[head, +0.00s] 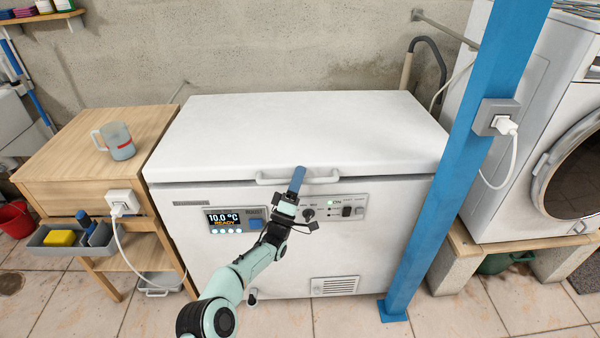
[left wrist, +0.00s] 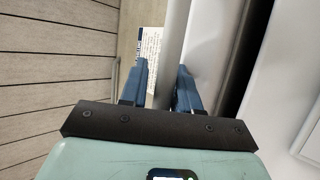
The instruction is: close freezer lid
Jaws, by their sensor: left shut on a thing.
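The white chest freezer (head: 290,260) stands against the wall. Its lid (head: 290,130) lies down over the body or very near it; in the left wrist view a dark gap shows beside the handle, and I cannot tell if the lid is fully seated. A pale bar handle (head: 325,178) runs along the lid's front edge. My left gripper (head: 298,178) is at the middle of this handle, its blue fingers on either side of the bar. The left wrist view shows the gripper (left wrist: 163,88) shut on the handle (left wrist: 172,45). My right gripper is not in view.
A wooden cabinet (head: 60,165) with a measuring jug (head: 117,140) stands left of the freezer. A blue post (head: 445,170) rises close at the front right, with a washing machine (head: 545,130) beyond it. The lid top is clear.

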